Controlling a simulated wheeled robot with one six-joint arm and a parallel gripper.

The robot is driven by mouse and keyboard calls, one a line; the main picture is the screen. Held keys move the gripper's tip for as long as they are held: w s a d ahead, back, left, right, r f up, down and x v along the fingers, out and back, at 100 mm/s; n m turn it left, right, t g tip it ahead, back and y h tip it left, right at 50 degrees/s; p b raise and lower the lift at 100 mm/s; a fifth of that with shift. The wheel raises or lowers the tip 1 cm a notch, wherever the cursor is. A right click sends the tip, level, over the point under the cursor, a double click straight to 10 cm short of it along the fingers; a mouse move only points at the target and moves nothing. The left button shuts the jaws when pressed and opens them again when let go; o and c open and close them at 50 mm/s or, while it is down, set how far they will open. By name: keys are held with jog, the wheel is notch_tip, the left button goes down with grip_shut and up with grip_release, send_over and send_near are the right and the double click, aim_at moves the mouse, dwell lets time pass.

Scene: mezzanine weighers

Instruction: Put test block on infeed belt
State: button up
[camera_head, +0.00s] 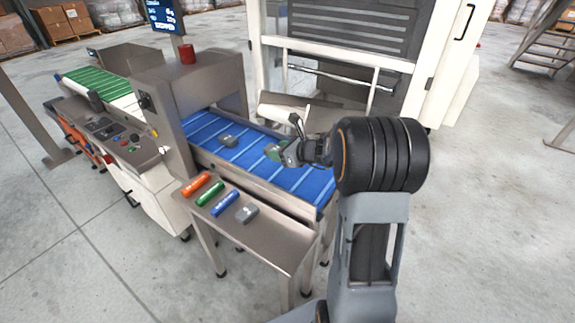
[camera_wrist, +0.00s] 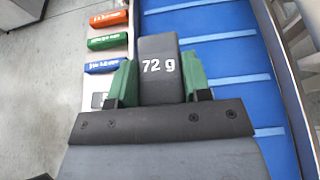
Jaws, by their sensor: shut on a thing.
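The belt also shows in the wrist view (camera_wrist: 230,60), behind and right of the block. Another grey block (camera_head: 228,140) lies on the belt near the tunnel opening.
A side table (camera_head: 275,240) in front of the belt holds an orange stick (camera_head: 196,183), a green stick (camera_head: 210,194), a blue stick (camera_head: 225,203) and a grey block (camera_head: 246,213). A grey tunnel housing (camera_head: 175,125) spans the belt's left end. A white cabinet stands behind.

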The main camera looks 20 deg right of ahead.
send_over(293, 173)
jog(key=f, duration=0.5)
jog(key=shift+a+f+b, duration=0.2)
jog(key=shift+a+b, duration=0.15)
jog(key=shift+b, duration=0.05)
jog(key=shift+d+f+b, duration=0.15)
jog(key=shift+f, duration=0.75)
jog(key=shift+d+f+b, duration=0.15)
jog(key=shift+f, duration=0.75)
jog(key=shift+f, duration=0.15)
jog(key=o, duration=0.9)
jog(key=shift+o, duration=0.2)
